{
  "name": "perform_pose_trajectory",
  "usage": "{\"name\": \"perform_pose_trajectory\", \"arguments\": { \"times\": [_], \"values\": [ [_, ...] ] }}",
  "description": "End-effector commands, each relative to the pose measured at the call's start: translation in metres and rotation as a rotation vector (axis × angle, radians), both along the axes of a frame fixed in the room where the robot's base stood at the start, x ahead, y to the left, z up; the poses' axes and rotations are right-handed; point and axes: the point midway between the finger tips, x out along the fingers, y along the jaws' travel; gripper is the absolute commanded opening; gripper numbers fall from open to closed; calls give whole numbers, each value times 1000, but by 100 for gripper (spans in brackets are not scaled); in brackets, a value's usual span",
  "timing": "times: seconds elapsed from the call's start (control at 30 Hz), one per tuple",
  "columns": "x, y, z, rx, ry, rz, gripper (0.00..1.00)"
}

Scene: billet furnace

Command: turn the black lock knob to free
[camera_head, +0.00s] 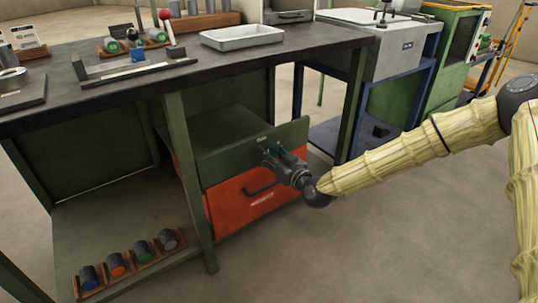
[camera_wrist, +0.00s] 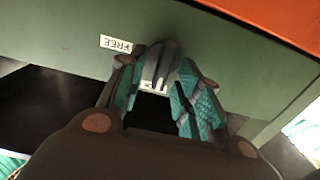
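The black lock knob (camera_wrist: 160,64) shows in the wrist view as a dark grey ridged handle on a green panel, pointing roughly up the picture with a slight tilt. A white FREE label (camera_wrist: 116,43), upside down, is just left of it. A second label (camera_wrist: 153,87) is mostly hidden below the knob. My gripper (camera_wrist: 158,70) has its teal-padded fingers on either side of the knob, very close to it; whether both pads press on it is unclear. In the head view my gripper (camera_head: 272,154) is at the green panel (camera_head: 293,134) above the red drawer, hiding the knob.
The red drawer (camera_head: 225,207) with its black handle is under the workbench (camera_head: 110,92). A bench leg (camera_head: 188,180) stands left of it. A rack of coloured cylinders (camera_head: 131,264) lies on the lower shelf at left. Open floor lies to the right, below my arm.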

Motion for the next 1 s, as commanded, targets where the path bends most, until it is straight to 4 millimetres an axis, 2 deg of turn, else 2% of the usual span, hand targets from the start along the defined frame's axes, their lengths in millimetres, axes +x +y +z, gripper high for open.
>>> {"name": "perform_pose_trajectory", "arguments": {
  "times": [0.2,0.4,0.77,1.0],
  "values": [
    [0,0,0,0,0,0,34],
    [0,0,0,0,0,-1,0],
    [0,-1,1,20,15,-1,0],
    [1,-3,2,112,83,-2,0]
  ]
}}
